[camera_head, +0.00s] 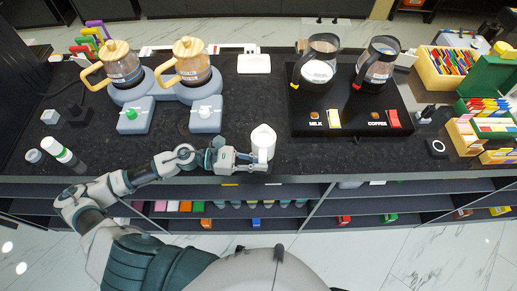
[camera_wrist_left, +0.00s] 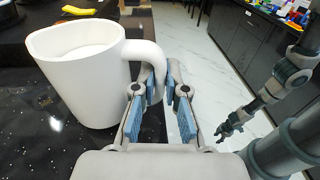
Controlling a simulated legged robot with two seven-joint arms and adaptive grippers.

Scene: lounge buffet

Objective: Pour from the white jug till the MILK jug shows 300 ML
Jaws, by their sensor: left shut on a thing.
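The white jug (camera_head: 263,143) stands upright near the counter's front edge; its pale contents show through the open top in the left wrist view (camera_wrist_left: 85,85). My left gripper (camera_head: 240,160) is at its handle, the blue-padded fingers (camera_wrist_left: 165,85) shut on the handle. The MILK jug (camera_head: 318,70) is a clear jug with a dark lid and white contents, at the left of a black base (camera_head: 345,118) behind the white jug. Its level reading is too small to make out. My right gripper (camera_wrist_left: 228,130) shows small over the floor in the left wrist view, seemingly empty.
The COFFEE jug (camera_head: 377,65) stands right of the MILK jug. Two wooden-lidded pots (camera_head: 122,68) stand on grey bases at the left. Boxes of packets (camera_head: 440,80) fill the right end.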

